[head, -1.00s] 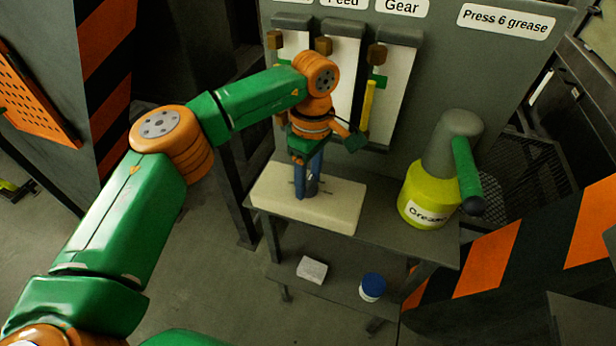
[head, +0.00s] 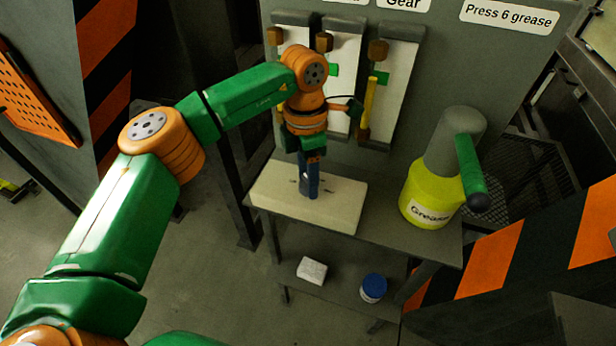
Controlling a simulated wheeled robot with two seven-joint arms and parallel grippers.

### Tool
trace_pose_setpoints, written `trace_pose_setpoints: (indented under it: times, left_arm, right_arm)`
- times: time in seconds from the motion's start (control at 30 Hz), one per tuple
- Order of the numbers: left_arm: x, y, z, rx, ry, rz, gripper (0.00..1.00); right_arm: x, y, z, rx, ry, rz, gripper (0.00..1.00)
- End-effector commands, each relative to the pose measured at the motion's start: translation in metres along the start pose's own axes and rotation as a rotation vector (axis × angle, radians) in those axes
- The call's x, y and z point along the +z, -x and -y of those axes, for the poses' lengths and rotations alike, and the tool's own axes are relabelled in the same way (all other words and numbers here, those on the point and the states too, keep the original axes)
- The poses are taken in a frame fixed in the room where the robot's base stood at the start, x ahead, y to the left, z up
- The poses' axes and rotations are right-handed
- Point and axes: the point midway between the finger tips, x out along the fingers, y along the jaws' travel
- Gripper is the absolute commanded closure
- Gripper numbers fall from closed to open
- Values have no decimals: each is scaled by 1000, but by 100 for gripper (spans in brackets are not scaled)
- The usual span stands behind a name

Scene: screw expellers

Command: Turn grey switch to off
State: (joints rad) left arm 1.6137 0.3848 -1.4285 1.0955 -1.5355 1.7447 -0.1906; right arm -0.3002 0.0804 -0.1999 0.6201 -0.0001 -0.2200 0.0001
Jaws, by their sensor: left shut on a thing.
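A cream block (head: 340,205) lies on the grey table, with dark marks on its top. A dark blue-grey upright lever (head: 313,182) stands at the middle of the block; I take it to be the switch. My left gripper (head: 311,160) points down over the block and is shut on the top of this lever. The gripper's wrist hides part of the grip, so the fingers are hard to make out. No off marking can be read. My right gripper is not in view.
A grey panel behind carries white slider plates (head: 398,75) with brown knobs and a yellow bar (head: 368,108), close to my left wrist. A yellow grease container (head: 425,195) with a green handle stands right of the block. A white block (head: 312,270) and blue-lidded jar (head: 373,287) sit on the lower shelf.

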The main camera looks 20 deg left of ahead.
Motion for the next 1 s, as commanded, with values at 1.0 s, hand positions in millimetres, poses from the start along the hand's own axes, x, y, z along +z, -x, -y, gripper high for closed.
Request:
trace_pose_setpoints:
  times: [1.0]
  left_arm:
    - [0,2,0,1,437,38,100]
  right_arm:
    - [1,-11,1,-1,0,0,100]
